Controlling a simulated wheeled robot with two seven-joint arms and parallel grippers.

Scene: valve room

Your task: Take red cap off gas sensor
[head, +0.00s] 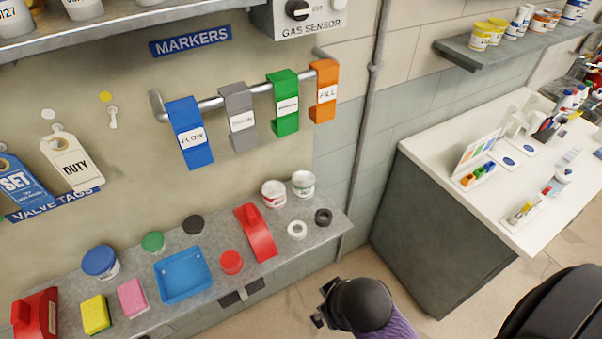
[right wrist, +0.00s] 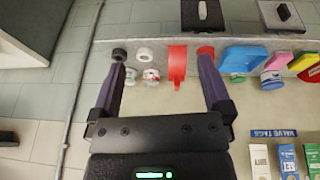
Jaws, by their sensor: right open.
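The gas sensor (head: 310,17) is a grey box cut off by the top edge of the head view. Its lower face shows a black knob (head: 298,10) and a pale round part (head: 340,4); no red cap shows on this visible part. A round red cap-like piece (head: 231,262) lies on the shelf, right of the blue tray; it also shows partly behind a finger in the right wrist view (right wrist: 206,50). My right gripper (right wrist: 162,68) is open and empty, its fingers pointing toward the shelf. In the head view it is low, in front of the shelf. My left gripper is not in view.
The metal shelf (head: 315,240) holds a red wedge-shaped piece (head: 256,232), a blue tray (head: 183,274), sponges, jars and rings. Colored tags hang on a rail above. A vertical pipe (head: 368,120) and a white-topped counter (head: 420,150) stand to the right.

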